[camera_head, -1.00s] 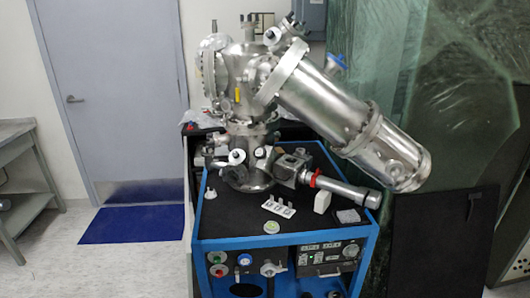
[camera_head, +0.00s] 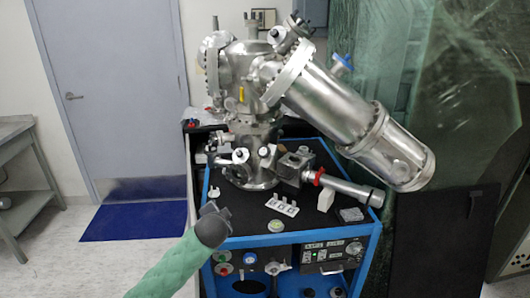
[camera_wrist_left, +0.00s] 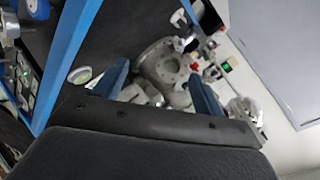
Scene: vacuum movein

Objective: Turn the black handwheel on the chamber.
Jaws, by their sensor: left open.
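The metal vacuum chamber (camera_head: 243,75) stands on the blue-framed cart. Small round knobs with dark centres, one of them a knob (camera_head: 240,156), sit low on its front; I cannot tell which part is the black handwheel. My left gripper (camera_head: 208,207) is at the cart's front left corner, below and in front of these knobs, touching nothing that I can see. In the left wrist view its two blue fingers (camera_wrist_left: 158,88) are spread apart and empty. Beyond them a round metal flange (camera_wrist_left: 160,66) shows. My right gripper is not in view.
The cart's black top (camera_head: 245,207) holds a white bracket (camera_head: 283,205), a small round disc (camera_head: 276,226) and a white block (camera_head: 325,200). A long cylinder (camera_head: 330,105) slants to the right. A rod with a red ring (camera_head: 345,187) juts out low right.

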